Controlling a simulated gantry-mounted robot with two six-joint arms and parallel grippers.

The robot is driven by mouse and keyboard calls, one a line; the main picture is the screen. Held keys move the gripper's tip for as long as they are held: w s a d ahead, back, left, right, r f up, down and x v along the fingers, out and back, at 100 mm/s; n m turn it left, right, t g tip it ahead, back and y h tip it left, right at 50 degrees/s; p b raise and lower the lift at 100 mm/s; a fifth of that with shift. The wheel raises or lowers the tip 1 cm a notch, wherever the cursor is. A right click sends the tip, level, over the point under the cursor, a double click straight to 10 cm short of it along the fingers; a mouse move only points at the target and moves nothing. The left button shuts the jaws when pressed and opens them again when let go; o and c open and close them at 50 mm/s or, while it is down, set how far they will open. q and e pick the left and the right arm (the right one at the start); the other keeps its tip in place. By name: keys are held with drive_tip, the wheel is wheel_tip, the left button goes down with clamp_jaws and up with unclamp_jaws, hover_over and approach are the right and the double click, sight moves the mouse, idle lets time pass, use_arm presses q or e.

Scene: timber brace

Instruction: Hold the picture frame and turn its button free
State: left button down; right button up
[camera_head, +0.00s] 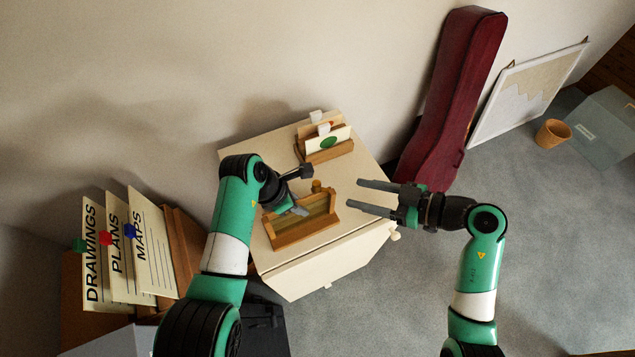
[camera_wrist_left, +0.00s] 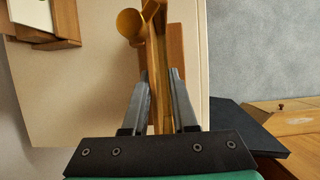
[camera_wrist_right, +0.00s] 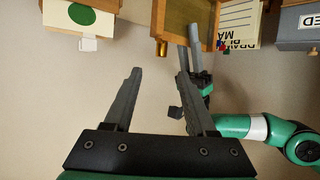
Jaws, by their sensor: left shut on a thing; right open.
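The wooden picture frame (camera_head: 318,224) stands on the pale cabinet top, with its round brass-coloured button (camera_head: 316,186) at its upper edge. My left gripper (camera_head: 299,209) is shut on the frame; in the left wrist view its fingers (camera_wrist_left: 160,76) sit either side of the frame's thin edge (camera_wrist_left: 160,105), with the button (camera_wrist_left: 130,24) just beyond. My right gripper (camera_head: 353,194) is open and empty, to the right of the button and apart from it. In the right wrist view the button (camera_wrist_right: 161,48) lies ahead, between the open fingertips (camera_wrist_right: 158,74). The arm partly hides the frame in the head view.
The cabinet top (camera_head: 270,150) also bears a wooden card holder (camera_head: 328,150) at the back. A file box with labelled cards (camera_head: 118,250) stands at left. A dark red instrument case (camera_head: 455,90) leans on the wall at right.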

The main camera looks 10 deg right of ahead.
sight(317, 183)
drive_tip(key=x, duration=1.2)
drive_tip(key=shift+a, duration=0.15)
clamp_jaws()
